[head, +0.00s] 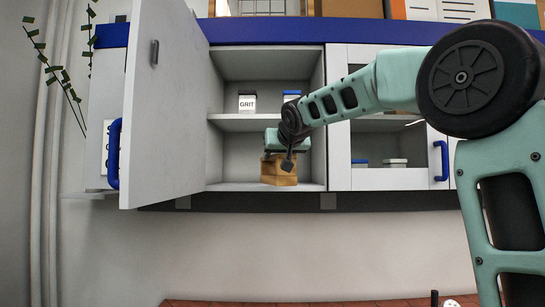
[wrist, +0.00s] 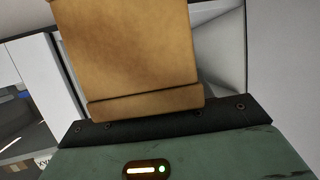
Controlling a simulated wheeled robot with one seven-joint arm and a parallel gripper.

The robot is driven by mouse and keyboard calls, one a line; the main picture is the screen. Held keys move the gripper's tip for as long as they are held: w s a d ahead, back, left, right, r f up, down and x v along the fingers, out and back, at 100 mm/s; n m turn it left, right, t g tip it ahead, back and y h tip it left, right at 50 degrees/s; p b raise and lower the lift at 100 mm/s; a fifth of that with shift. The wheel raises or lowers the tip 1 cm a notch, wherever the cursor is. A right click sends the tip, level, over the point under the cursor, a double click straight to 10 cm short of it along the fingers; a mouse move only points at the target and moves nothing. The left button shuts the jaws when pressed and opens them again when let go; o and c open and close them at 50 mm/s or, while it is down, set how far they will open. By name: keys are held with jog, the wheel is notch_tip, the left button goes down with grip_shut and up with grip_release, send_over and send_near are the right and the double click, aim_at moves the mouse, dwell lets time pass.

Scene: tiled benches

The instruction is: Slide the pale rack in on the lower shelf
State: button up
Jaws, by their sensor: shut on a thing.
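The pale rack (head: 279,177), a tan wooden block-like piece, is inside the open cabinet, at the lower shelf (head: 225,187). My gripper (head: 280,157) is shut on its upper part and partly hides it. I cannot tell whether its underside touches the shelf. In the wrist view the rack's broad tan face (wrist: 130,50) fills the middle, directly beyond the dark edge of my gripper (wrist: 165,121). The rack's far end is out of the wrist view.
The cabinet door (head: 165,100) stands open at the left. On the upper shelf (head: 225,124) are a jar marked GRIT (head: 247,102) and a blue-lidded jar (head: 291,96). Right of it is a glazed cabinet with a blue handle (head: 440,160). The lower shelf's left part is clear.

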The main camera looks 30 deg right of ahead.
jog(key=shift+w+d, duration=0.1)
jog(key=shift+w, duration=0.2)
jog(key=shift+r, duration=0.1)
jog(key=shift+s, duration=0.1)
jog(key=shift+b, duration=0.3)
jog(key=shift+d+r+p, duration=0.1)
jog(key=shift+p, duration=0.25)
jog(key=shift+w+d+p, duration=0.65)
jog(key=shift+w+p, duration=0.1)
jog(key=shift+w, duration=0.3)
jog(key=shift+w+d+p, duration=0.7)
jog(key=shift+w, duration=0.3)
jog(key=shift+w+d+p, duration=0.65)
jog(key=shift+w+p, duration=0.1)
jog(key=shift+w, duration=0.3)
jog(key=w+d+p, duration=0.2)
jog(key=w+p, duration=0.1)
jog(key=w+d+p, duration=0.2)
jog(key=w, duration=0.1)
jog(key=w+d+f+p, duration=0.1)
jog(key=w+d+p, duration=0.1)
jog(key=w+p, duration=0.1)
jog(key=shift+w+d+p, duration=0.1)
jog(key=shift+w+p, duration=0.15)
jog(key=shift+p, duration=0.1)
